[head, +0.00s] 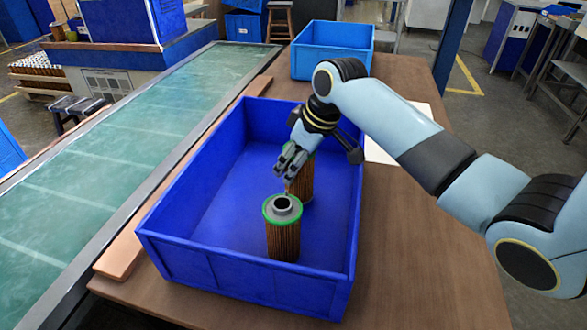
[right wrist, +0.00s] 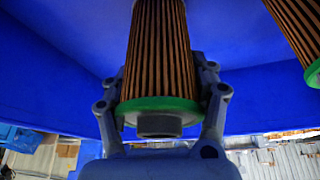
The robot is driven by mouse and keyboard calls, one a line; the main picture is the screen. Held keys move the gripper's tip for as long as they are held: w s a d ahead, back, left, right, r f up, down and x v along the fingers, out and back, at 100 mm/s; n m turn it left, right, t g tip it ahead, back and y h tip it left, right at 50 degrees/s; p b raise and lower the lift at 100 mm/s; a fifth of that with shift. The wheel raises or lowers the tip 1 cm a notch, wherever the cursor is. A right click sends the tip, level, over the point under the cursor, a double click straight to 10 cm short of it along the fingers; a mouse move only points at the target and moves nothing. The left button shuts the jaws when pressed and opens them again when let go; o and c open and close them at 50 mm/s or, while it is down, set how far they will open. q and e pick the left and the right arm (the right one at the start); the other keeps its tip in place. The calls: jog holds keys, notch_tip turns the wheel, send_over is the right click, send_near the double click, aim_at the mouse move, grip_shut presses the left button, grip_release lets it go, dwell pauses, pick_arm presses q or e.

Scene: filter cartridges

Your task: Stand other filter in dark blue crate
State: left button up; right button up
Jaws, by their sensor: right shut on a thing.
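The dark blue crate (head: 190,190) stands on the brown table. One filter (head: 283,235), with brown pleats and a green rim around a grey top, stands upright inside it near the front. A second filter (head: 303,181) is just behind it, in my right gripper (head: 290,163), partly hidden by the gripper and the first filter. In the right wrist view the fingers are closed on both sides of the held filter (right wrist: 160,55) near its green end cap. I cannot tell whether its lower end touches the crate floor. The standing filter also shows at the right edge (right wrist: 297,25). My left gripper is not in view.
A lighter blue crate (head: 331,52) stands at the back of the table (head: 410,255). A green conveyor (head: 130,140) runs along the left. A white sheet (head: 377,150) lies right of the dark blue crate. The crate's left part is clear.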

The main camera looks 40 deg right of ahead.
jog(key=shift+f, duration=0.85)
jog(key=o, duration=1.3)
jog(key=shift+f, duration=0.1)
jog(key=shift+c, duration=0.2)
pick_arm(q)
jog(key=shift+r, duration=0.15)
pick_arm(e)
jog(key=v, duration=1.2)
jog(key=shift+s, duration=0.15)
